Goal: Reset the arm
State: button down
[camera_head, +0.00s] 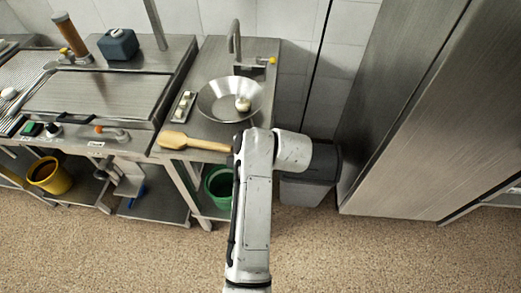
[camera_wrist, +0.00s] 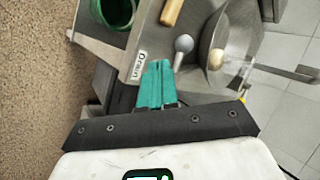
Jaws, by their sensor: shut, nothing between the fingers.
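My gripper (camera_wrist: 156,70) shows in the wrist view with its two teal fingers together and nothing between them. It points toward the edge of a metal counter (camera_wrist: 104,49); whether it touches the counter cannot be told. In the head view my arm reaches up from the bottom centre to the counter's right front corner. The gripper itself is hidden there behind the arm.
A metal bowl (camera_head: 213,104) holding a pale round thing (camera_head: 243,104) sits on the counter, with a wooden paddle (camera_head: 178,140) left of my arm. A green bucket (camera_head: 218,184) is below. A grey bin (camera_head: 308,190) and steel cabinet (camera_head: 405,110) stand right. Foreground floor is clear.

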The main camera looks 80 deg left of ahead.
jog(key=v, duration=0.8)
jog(key=shift+s, duration=0.2)
jog(key=shift+d+f, duration=0.15)
jog(key=w+d+f+m+t, duration=0.1)
jog(key=w+d+f, duration=0.2)
jog(key=w+d, duration=0.3)
jog(key=w+d+f+t, duration=0.1)
jog(key=w+d+f, duration=0.35)
jog(key=d, duration=0.35)
jog(key=w+d+f+m+t+h, duration=0.1)
jog(key=w+d+f, duration=0.15)
jog(key=d, duration=0.85)
jog(key=w+d+f+m+t+h, duration=0.1)
jog(key=w+d+f+t+h, duration=0.15)
jog(key=d, duration=0.85)
jog(key=s+d+f+h, duration=0.2)
jog(key=s+d, duration=0.1)
jog(key=d, duration=1.3)
jog(key=s+d+m+g+h, duration=0.1)
jog(key=s+d+m+h, duration=0.1)
jog(key=s+d, duration=1)
jog(key=d, duration=0.3)
jog(key=shift+s+r, duration=0.2)
jog(key=shift+s, duration=0.1)
jog(key=shift+a+g, duration=0.15)
jog(key=shift+g, duration=0.1)
